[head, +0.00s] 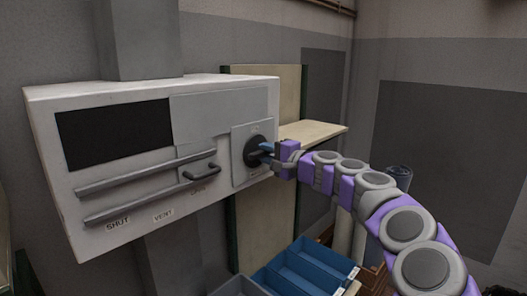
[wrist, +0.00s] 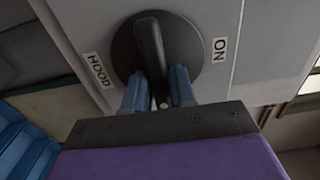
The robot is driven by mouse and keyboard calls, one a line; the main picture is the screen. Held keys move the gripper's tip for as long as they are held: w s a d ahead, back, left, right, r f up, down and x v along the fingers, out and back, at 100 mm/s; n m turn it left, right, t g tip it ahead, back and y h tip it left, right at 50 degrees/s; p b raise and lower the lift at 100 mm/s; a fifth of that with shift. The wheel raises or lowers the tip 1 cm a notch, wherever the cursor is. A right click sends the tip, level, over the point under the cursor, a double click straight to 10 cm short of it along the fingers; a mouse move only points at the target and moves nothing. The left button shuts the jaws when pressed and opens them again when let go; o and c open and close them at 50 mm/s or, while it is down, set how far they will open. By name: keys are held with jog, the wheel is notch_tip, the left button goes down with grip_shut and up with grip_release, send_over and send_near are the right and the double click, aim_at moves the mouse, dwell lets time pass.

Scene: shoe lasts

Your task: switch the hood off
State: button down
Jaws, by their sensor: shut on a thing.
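The hood switch is a dark round knob (head: 254,149) with a raised bar handle, on a light plate at the right end of the white hood box (head: 120,205). In the wrist view the knob (wrist: 150,45) has its bar running nearly up the picture, with a "HOOD" label (wrist: 97,70) to its left and an "ON" label (wrist: 219,50) to its right. My gripper (head: 269,153) reaches the knob from the right. Its blue fingers (wrist: 160,90) stand on either side of the bar's near end, shut on it. The fingertips partly cover the knob's lower edge.
A slide handle (head: 200,172) sits on two rails left of the knob, with "SHUT" and "VENT" labels below. A pale shelf (head: 312,132) is behind my gripper. Blue trays (head: 300,272) and a grey bin (head: 240,287) lie below. A dark cylinder (head: 399,175) stands behind my arm.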

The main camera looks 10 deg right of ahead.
jog(key=shift+f, duration=0.2)
jog(key=c, duration=1.4)
grip_release()
jog(key=o, duration=0.4)
jog(key=shift+w+d, duration=0.15)
jog(key=shift+s+d+r, duration=0.1)
jog(key=shift+s+d, duration=0.05)
jog(key=shift+s, duration=0.05)
jog(key=b+v, duration=0.2)
jog(key=v, duration=1.5)
jog(key=shift+w+d+b, duration=0.1)
jog(key=shift+b, duration=0.25)
